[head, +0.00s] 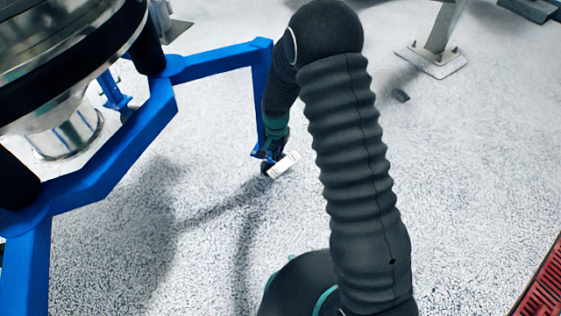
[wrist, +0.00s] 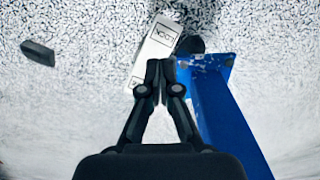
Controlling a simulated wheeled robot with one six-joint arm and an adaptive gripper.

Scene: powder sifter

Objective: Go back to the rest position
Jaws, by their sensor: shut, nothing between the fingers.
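My gripper (wrist: 160,66) shows in the wrist view with its two black fingers together and nothing between them.
The blue frame (head: 215,62) of the sifter (head: 62,50) stands at the left, and its leg (wrist: 228,115) is close on the right of my gripper. A dark block (wrist: 38,53) lies on the floor. A metal post foot (head: 432,60) is at the back right. Open floor lies right of my arm.

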